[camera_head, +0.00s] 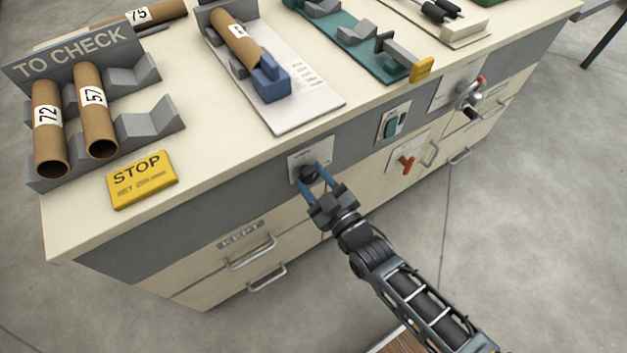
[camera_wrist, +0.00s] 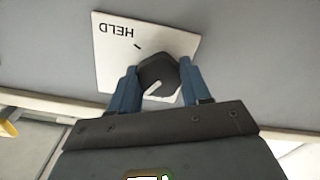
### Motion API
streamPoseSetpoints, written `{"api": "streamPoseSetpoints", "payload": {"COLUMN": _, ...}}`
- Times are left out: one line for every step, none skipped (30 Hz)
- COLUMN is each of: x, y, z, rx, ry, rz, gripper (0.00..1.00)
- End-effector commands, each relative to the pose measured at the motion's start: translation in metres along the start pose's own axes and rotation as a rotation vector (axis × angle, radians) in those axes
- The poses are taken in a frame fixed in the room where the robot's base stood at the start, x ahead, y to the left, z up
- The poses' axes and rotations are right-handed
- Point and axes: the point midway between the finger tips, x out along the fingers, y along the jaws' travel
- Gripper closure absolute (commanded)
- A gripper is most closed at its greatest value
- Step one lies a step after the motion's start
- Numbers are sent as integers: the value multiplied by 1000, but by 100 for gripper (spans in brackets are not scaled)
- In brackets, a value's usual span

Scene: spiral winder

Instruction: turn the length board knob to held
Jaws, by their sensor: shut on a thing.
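The length board knob (camera_head: 309,173) is a dark round knob on a white plate (camera_head: 322,155) on the bench's grey front panel. In the wrist view the knob (camera_wrist: 158,74) has a white pointer line, which points down and to the left, away from the word HELD. The plate (camera_wrist: 115,60) there shows HELD upside down and a short black tick near the knob. My gripper (camera_head: 318,181) has its blue fingers on either side of the knob, shut on it. The wrist view shows my gripper (camera_wrist: 158,88) with one finger at each side; the fingers partly cover the plate's lower edge.
A red knob (camera_head: 406,162), a green switch (camera_head: 391,127) and a crank (camera_head: 470,97) are on the front panel to the right. Drawer handles (camera_head: 250,252) stick out below. A yellow STOP sign (camera_head: 142,178) and tubes in a TO CHECK rack (camera_head: 150,125) are on top.

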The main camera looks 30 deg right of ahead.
Motion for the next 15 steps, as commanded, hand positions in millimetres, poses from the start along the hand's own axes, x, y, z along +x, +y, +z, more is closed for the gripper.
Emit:
{"api": "streamPoseSetpoints", "payload": {"x": 0, "y": -2, "z": 2, "rx": 45, "ry": 0, "rz": -2, "gripper": 83}}
{"api": "streamPoseSetpoints", "payload": {"x": 0, "y": -2, "z": 2, "rx": 74, "ry": 0, "rz": -2, "gripper": 83}}
{"api": "streamPoseSetpoints", "payload": {"x": 0, "y": -2, "z": 2, "rx": 112, "ry": 0, "rz": -2, "gripper": 83}}
{"api": "streamPoseSetpoints", "payload": {"x": 0, "y": -2, "z": 2, "rx": 140, "ry": 0, "rz": -2, "gripper": 83}}
{"api": "streamPoseSetpoints", "payload": {"x": 0, "y": -2, "z": 2, "rx": 168, "ry": 0, "rz": -1, "gripper": 83}}
{"api": "streamPoseSetpoints", "payload": {"x": 0, "y": -2, "z": 2, "rx": 206, "ry": -1, "rz": -1, "gripper": 83}}
{"api": "streamPoseSetpoints", "payload": {"x": 0, "y": -2, "z": 2, "rx": 235, "ry": 0, "rz": -1, "gripper": 83}}
{"api": "streamPoseSetpoints", "payload": {"x": 0, "y": -2, "z": 2, "rx": 264, "ry": 0, "rz": -1, "gripper": 83}}
{"api": "streamPoseSetpoints", "payload": {"x": 0, "y": -2, "z": 2, "rx": 302, "ry": 0, "rz": -1, "gripper": 83}}
{"api": "streamPoseSetpoints", "payload": {"x": 0, "y": -2, "z": 2, "rx": 330, "ry": 1, "rz": -1, "gripper": 83}}
{"api": "streamPoseSetpoints", "payload": {"x": 0, "y": -2, "z": 2, "rx": 358, "ry": 0, "rz": -2, "gripper": 83}}
{"api": "streamPoseSetpoints", "payload": {"x": 0, "y": -2, "z": 2, "rx": 397, "ry": 0, "rz": -2, "gripper": 83}}
{"api": "streamPoseSetpoints", "payload": {"x": 0, "y": -2, "z": 2, "rx": 426, "ry": -1, "rz": -2, "gripper": 83}}
{"api": "streamPoseSetpoints", "payload": {"x": 0, "y": -2, "z": 2, "rx": 454, "ry": -1, "rz": -2, "gripper": 83}}
{"api": "streamPoseSetpoints", "payload": {"x": 0, "y": -2, "z": 2, "rx": 492, "ry": 0, "rz": -2, "gripper": 83}}
